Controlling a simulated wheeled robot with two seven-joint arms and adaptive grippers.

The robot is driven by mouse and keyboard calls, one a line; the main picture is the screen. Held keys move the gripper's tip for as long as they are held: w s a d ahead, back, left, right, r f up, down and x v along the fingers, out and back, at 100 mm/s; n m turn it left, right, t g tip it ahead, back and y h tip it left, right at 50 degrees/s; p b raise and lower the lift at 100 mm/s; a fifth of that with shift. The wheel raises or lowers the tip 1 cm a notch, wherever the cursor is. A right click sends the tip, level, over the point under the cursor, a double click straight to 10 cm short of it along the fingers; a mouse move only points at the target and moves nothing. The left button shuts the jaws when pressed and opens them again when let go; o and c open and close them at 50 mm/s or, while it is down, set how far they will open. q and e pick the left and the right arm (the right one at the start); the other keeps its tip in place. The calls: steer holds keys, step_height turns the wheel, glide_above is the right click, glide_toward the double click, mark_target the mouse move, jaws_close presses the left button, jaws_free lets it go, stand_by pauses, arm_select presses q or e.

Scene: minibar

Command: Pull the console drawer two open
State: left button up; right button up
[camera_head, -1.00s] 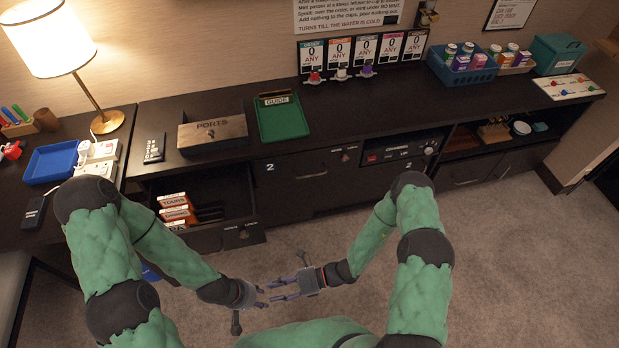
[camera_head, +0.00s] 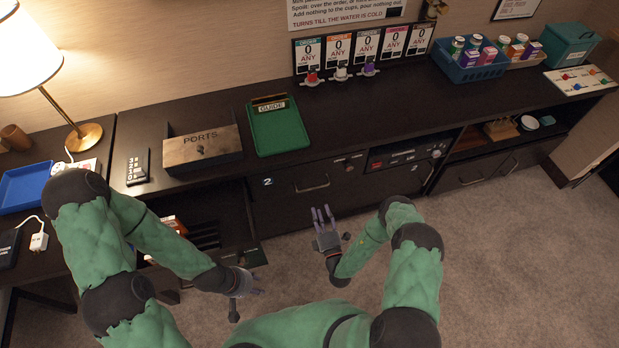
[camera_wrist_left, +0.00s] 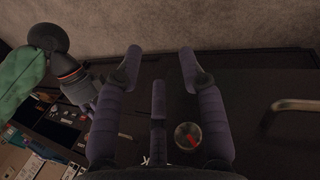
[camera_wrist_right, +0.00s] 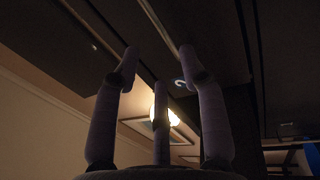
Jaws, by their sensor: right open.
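Console drawer two is the dark front (camera_head: 292,200) marked with a white 2, below the green tray. Its bar handle (camera_head: 313,185) is at the upper right of the front, and the drawer looks shut. My right gripper (camera_head: 322,213) is open and empty in front of the drawer, below the handle and apart from it, fingers toward the console. In the right wrist view, a white mark like the 2 (camera_wrist_right: 180,82) shows between the fingers. My left gripper (camera_head: 256,281) is open and empty, lower left of the drawer. The left wrist view shows a metal handle (camera_wrist_left: 298,104); I cannot tell which one.
An open compartment with orange-and-white boxes (camera_head: 170,224) is left of drawer two, partly behind my left arm. The green tray (camera_head: 277,128) and the PORTS box (camera_head: 201,148) stand on the console top. Carpet (camera_head: 500,270) is clear at the right.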

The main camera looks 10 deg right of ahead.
mark_target(313, 188)
steer(key=w, duration=0.3)
steer(key=w+r+b, duration=0.1)
steer(key=w, duration=0.3)
steer(key=w+r+b, duration=0.1)
steer(key=w, duration=0.2)
steer(key=shift+w+a+r, duration=0.1)
steer(key=shift+w+a, duration=0.05)
steer(key=shift+w, duration=0.1)
steer(key=shift+c, duration=0.3)
jaws_close()
